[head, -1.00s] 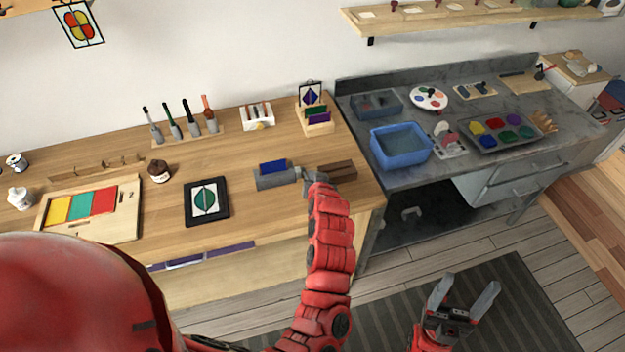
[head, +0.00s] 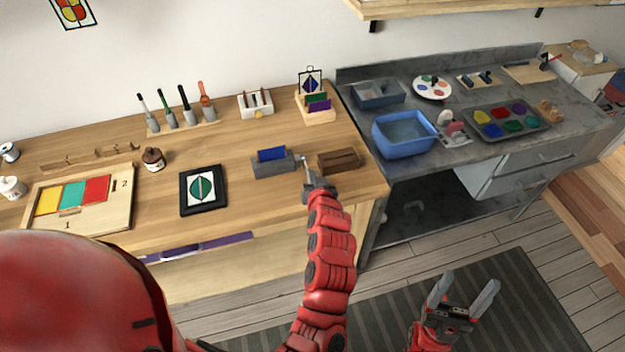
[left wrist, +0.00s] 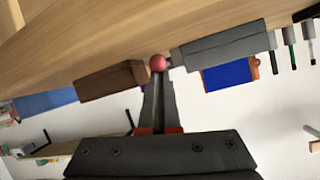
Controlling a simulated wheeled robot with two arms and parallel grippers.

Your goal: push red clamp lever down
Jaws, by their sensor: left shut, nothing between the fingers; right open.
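The grey clamp (head: 276,168) with a blue piece standing in it sits on the wooden bench, and it also shows in the left wrist view (left wrist: 222,46). A thin pale lever (head: 306,166) stands at its right end. The lever's red ball knob (left wrist: 158,62) shows in the left wrist view, right at my left fingertips. My left gripper (head: 311,184) is shut and empty, just in front of the lever. I cannot tell whether the fingertips touch the knob. My right gripper (head: 461,297) is open and empty, over the striped mat, far from the clamp.
A brown wooden block (head: 339,159) lies close right of the lever. A framed leaf panel (head: 183,192) lies left of the clamp. A tool rack (head: 180,128) and a card holder (head: 317,112) stand behind. Bare bench lies in front of the clamp.

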